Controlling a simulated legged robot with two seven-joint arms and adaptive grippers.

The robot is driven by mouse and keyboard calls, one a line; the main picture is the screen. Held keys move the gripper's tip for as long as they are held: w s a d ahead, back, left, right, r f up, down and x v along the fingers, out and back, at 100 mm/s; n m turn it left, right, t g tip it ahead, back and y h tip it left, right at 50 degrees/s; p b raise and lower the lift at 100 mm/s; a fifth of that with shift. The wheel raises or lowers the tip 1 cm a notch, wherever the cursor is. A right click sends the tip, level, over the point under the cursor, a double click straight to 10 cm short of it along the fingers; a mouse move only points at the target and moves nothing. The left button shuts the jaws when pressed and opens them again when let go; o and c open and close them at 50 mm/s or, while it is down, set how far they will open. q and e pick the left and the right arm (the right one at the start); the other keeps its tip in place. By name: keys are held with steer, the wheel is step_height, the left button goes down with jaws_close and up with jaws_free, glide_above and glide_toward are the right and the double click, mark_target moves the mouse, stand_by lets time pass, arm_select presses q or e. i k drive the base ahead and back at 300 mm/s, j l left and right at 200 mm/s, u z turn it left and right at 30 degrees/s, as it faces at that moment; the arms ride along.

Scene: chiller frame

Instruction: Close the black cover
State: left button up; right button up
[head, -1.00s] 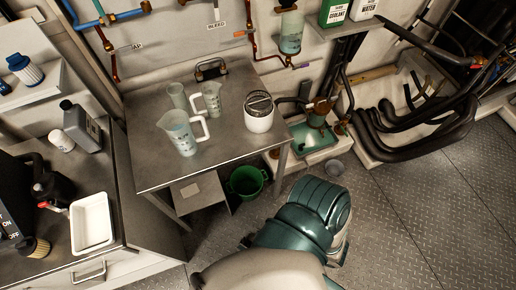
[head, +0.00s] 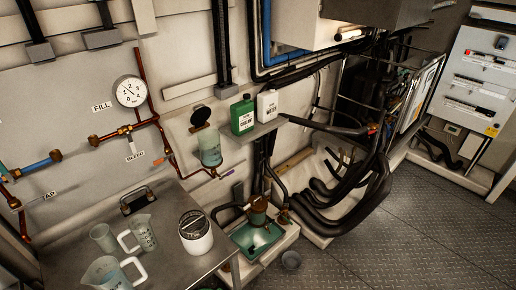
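A round black cover (head: 200,117) sits against the wall panel, just above and left of a translucent greenish reservoir (head: 210,150). It looks raised, tilted up off the reservoir's top, but its hinge is too small to make out. A white canister (head: 197,240) with a dark slotted top stands on the metal table; I cannot tell whether this top is a separate cover. Neither of my grippers is in view.
Clear measuring jugs (head: 143,232) stand on the metal table (head: 75,262). Green (head: 243,116) and white (head: 267,105) bottles stand on a shelf right of the reservoir. Copper pipes, a gauge (head: 130,91) and black hoses (head: 350,195) surround it. The floor at right (head: 420,235) is clear.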

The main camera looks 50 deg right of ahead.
mark_target(200, 115)
steer(key=i+l+z, duration=0.1)
steer(key=z, duration=1.25)
steer(key=i+l, duration=0.3)
steer(key=l, duration=0.2)
